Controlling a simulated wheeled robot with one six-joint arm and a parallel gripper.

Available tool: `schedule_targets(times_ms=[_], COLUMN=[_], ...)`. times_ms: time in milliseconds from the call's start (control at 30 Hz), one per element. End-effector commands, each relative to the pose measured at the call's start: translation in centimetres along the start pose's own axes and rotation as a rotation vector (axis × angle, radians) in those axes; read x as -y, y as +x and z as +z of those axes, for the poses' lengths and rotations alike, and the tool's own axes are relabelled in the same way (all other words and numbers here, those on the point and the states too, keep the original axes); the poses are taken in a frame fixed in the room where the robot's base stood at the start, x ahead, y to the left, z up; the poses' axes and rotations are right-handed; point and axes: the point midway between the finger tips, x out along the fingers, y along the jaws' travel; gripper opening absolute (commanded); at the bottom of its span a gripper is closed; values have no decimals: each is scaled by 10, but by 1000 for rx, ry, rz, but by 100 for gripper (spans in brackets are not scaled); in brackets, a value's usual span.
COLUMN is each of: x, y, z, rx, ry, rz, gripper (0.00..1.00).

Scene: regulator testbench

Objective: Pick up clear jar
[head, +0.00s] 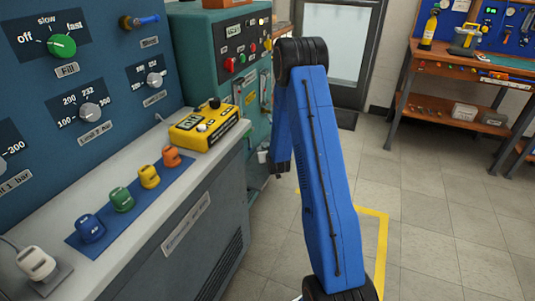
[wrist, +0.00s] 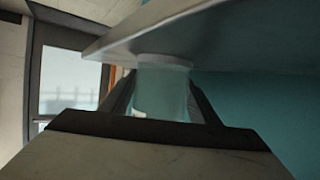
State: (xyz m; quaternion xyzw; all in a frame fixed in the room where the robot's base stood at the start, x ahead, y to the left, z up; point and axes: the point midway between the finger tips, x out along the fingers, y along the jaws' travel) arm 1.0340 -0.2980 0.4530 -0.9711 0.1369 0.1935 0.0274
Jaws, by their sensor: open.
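The clear jar (wrist: 162,92) shows in the wrist view as a pale, see-through cylinder with a lighter band at its upper end. It stands between the two dark fingers of my gripper (wrist: 162,100). The fingers are open, one on each side of it; I cannot tell whether either touches it. Its upper end in the picture meets the edge of a pale slab (wrist: 210,28). The dark gripper body hides its lower end.
The teal cabinet (head: 215,55) stands behind the grey bench (head: 150,225), which carries a yellow device (head: 203,129) and several coloured knobs. A door (head: 335,40) is at the back, a wooden workbench (head: 470,72) at the right. The tiled floor (head: 440,225) at right is clear.

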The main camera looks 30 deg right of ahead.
Motion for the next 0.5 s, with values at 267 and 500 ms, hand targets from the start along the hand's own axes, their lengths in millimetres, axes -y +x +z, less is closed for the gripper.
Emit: schedule_targets(times_ms=[267, 500], x=[0, 0], y=[0, 0], z=[0, 0], rx=[0, -1], ry=[0, 0], rz=[0, 0], gripper=[39, 22])
